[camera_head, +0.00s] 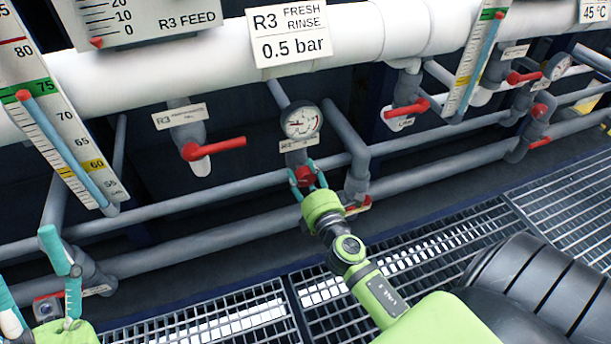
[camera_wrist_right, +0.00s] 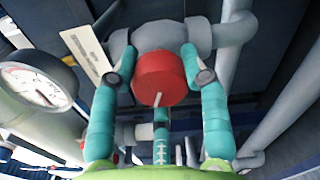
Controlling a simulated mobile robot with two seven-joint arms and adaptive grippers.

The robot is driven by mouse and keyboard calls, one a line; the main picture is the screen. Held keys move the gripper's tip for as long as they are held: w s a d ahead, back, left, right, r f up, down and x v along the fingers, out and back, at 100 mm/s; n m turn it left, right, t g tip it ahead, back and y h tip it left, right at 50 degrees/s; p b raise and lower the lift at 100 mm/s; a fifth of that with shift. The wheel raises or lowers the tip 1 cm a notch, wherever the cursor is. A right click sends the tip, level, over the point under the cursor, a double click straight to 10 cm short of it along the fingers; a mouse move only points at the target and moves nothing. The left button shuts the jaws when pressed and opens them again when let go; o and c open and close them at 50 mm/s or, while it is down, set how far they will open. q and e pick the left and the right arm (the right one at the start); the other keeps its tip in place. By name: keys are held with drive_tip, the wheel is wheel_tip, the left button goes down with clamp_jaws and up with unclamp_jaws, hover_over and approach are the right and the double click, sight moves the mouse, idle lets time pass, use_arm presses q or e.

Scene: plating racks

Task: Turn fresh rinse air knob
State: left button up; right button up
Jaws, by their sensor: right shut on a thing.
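The red fresh rinse air knob (camera_head: 305,176) sits on the grey pipe below a round pressure gauge (camera_head: 301,121). My right gripper (camera_head: 307,181) is shut on the knob. In the right wrist view, the teal fingers of the right gripper (camera_wrist_right: 161,82) flank the round red knob (camera_wrist_right: 160,76), one on each side. A white line on the knob's face points down. The gauge (camera_wrist_right: 42,88) also shows at the left there. My left gripper (camera_head: 38,275) is at the lower left, with its teal fingers apart and nothing between them.
A sign (camera_head: 290,34) above reads R3 FRESH RINSE, 0.5 bar. Red lever valves (camera_head: 213,148) hang from the white pipe (camera_head: 170,68) on both sides. Grey pipes run behind and below. Metal grating (camera_head: 380,262) covers the floor in front.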

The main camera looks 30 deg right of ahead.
sight(308, 180)
drive_tip(key=o, duration=1.2)
drive_tip(key=shift+c, duration=0.2)
drive_tip(key=v, duration=0.5)
drive_tip(key=shift+s+f, duration=0.1)
drive_tip(key=shift+s, duration=0.3)
drive_tip(key=shift+v, duration=0.85)
drive_tip(key=shift+a, duration=0.15)
